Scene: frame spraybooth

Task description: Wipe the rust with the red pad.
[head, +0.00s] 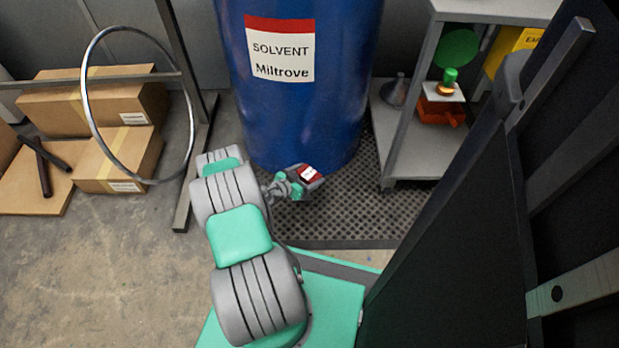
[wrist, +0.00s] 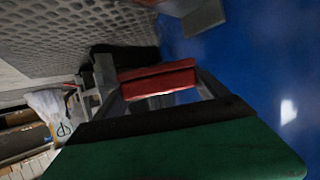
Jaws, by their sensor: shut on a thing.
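The red pad (head: 309,173) is held in my gripper (head: 300,180), low in front of the blue solvent drum. A white patch shows on the pad in the head view. In the wrist view the pad (wrist: 158,80) spans between the two fingers of my gripper (wrist: 155,92), which are shut on it. The blue drum (head: 300,110) stands just behind my gripper, and its wall (wrist: 230,50) fills the right of the wrist view. I cannot tell whether the pad touches it. No rust is clearly visible in either view.
The drum stands on a dark perforated mat (head: 345,225). A grey shelf (head: 410,150) with a funnel and an orange item is to the right. A dark panel (head: 440,220) rises at the near right. Cardboard boxes (head: 120,155) and a metal hoop (head: 88,75) are at left.

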